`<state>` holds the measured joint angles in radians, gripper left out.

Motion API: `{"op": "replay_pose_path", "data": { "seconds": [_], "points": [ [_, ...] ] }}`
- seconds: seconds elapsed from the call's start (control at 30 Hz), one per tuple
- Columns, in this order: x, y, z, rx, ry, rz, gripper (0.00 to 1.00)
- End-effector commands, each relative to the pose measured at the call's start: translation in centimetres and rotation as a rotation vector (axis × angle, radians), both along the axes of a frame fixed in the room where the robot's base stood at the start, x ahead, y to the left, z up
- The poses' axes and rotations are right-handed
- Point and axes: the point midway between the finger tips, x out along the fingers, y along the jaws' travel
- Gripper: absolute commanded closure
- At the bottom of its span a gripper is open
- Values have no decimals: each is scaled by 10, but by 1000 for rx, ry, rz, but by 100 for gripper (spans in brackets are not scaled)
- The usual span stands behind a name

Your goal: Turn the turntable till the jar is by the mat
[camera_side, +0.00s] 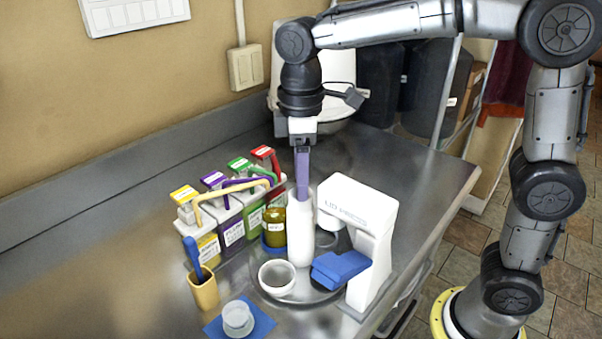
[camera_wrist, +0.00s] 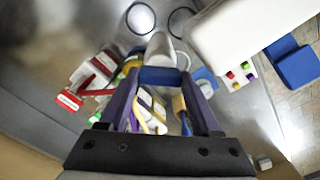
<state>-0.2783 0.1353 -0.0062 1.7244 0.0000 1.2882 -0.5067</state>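A tall white bottle (camera_side: 299,240) stands upright beside the jar. My gripper (camera_side: 302,205) points down at the bottle's top. In the wrist view its purple fingers (camera_wrist: 161,80) are apart, with a blue band across between their tips; contact is unclear.
The white stand (camera_side: 375,245) with a blue arm (camera_side: 339,267) rises on the right. A white bowl (camera_side: 277,279) is at the front. Several bins (camera_side: 230,226) with colored handles line the left, behind a yellow holder (camera_side: 204,291). The bench's back right is clear.

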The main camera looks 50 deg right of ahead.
Motion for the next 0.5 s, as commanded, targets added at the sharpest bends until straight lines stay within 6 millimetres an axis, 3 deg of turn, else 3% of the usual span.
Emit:
{"op": "replay_pose_path", "data": {
  "seconds": [0.03,0.27,0.5],
  "points": [
    [0,0,0,0,0,0,57],
    [0,0,0,0,0,0,99],
    [0,0,1,0,0,0,100]
  ]
}}
